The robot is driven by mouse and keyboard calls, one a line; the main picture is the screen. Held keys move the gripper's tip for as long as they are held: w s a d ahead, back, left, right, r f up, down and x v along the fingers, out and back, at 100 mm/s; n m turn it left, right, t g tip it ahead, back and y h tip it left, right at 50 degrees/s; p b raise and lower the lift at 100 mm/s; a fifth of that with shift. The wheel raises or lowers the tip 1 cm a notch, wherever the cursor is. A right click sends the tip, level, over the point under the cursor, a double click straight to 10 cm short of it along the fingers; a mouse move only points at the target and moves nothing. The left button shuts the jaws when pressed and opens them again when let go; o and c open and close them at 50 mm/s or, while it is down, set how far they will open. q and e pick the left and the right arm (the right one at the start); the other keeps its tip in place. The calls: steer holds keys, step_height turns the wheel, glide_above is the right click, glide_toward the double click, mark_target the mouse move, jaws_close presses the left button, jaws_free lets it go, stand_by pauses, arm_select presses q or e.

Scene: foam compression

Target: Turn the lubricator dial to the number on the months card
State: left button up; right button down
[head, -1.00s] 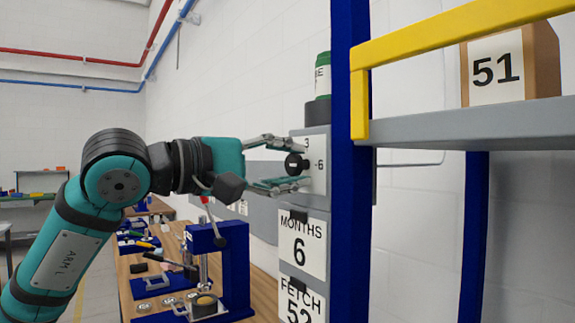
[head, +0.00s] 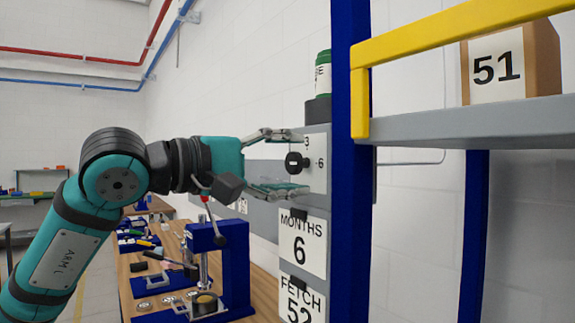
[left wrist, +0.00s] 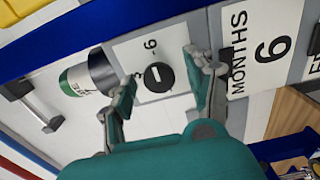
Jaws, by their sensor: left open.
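The lubricator dial (head: 295,162) is a black knob on a pale panel (head: 318,172) marked 3 above and 6 at the right. In the left wrist view the dial (left wrist: 158,77) shows a short white mark, roughly in line with the 6. My left gripper (head: 291,163) is open, one finger above and one below the dial, apparently clear of it. In the left wrist view my left gripper's fingers (left wrist: 162,88) stand on either side of the dial. The months card (head: 301,245) below reads 6; it also shows in the left wrist view (left wrist: 262,45). My right gripper is out of view.
A green and white container (head: 323,75) stands above the panel. A blue post (head: 350,240) and a grey shelf with a yellow rail (head: 455,42) lie to the right. A fetch card (head: 300,300) hangs lower. A blue press (head: 235,265) stands on the wooden bench below.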

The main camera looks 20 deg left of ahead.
arm_select(q)
steer(key=v, duration=1.2)
steer(key=shift+w, duration=0.1)
